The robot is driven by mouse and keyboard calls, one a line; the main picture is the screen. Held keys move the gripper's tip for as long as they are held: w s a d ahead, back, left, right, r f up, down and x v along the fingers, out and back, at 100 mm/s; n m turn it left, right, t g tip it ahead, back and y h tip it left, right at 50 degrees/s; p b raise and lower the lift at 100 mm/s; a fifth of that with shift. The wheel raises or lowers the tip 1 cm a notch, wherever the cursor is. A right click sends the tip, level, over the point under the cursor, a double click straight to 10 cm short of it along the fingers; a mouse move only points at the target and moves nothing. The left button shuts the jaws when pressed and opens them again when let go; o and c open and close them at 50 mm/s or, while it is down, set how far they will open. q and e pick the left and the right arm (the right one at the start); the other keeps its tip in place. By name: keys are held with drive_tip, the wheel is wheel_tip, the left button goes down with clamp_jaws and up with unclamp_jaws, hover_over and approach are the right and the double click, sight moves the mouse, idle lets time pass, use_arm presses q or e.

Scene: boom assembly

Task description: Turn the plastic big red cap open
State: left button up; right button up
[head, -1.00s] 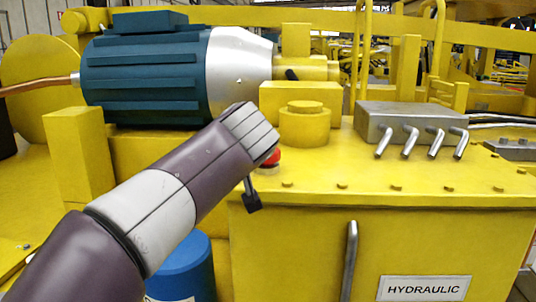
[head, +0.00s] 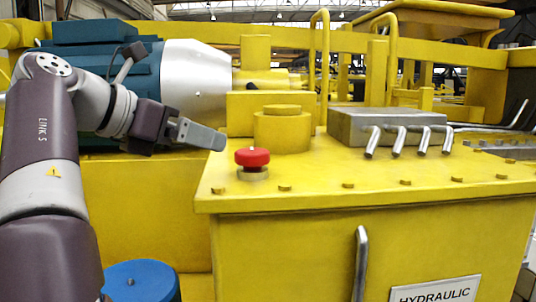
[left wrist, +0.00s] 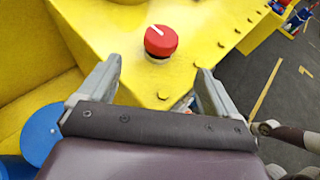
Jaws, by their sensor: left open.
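The red cap (head: 252,158) sits on a short yellowish neck at the front left corner of the yellow hydraulic tank's top. In the left wrist view the red cap (left wrist: 161,40) has a white line on its top and lies ahead of the gripper, between the directions of the two fingers. My left gripper (head: 215,138) is just up and left of the cap in the head view, apart from it. The left gripper (left wrist: 155,85) is open and empty in the wrist view. My right gripper is not clearly seen.
A yellow round boss (head: 282,130) stands behind the cap. A grey valve block (head: 388,128) with several levers is to the right. A blue motor (head: 100,80) is behind my left arm. A blue cylinder (head: 142,282) stands below left.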

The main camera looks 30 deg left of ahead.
sight(247, 152)
use_arm(q)
drive_tip(key=shift+w+d, duration=0.2)
drive_tip(key=shift+d, duration=0.1)
drive_tip(key=p+x, duration=0.2)
drive_tip(key=x, duration=0.9)
drive_tip(key=shift+a, duration=0.15)
drive_tip(key=shift+w+f, duration=0.2)
drive_tip(key=shift+w, duration=0.1)
drive_tip(key=c, duration=1)
drive_tip(key=shift+d+f+y, duration=0.1)
drive_tip(key=shift+d+y, duration=0.1)
drive_tip(key=shift+y, duration=0.1)
drive_tip(key=shift+n+y, duration=0.3)
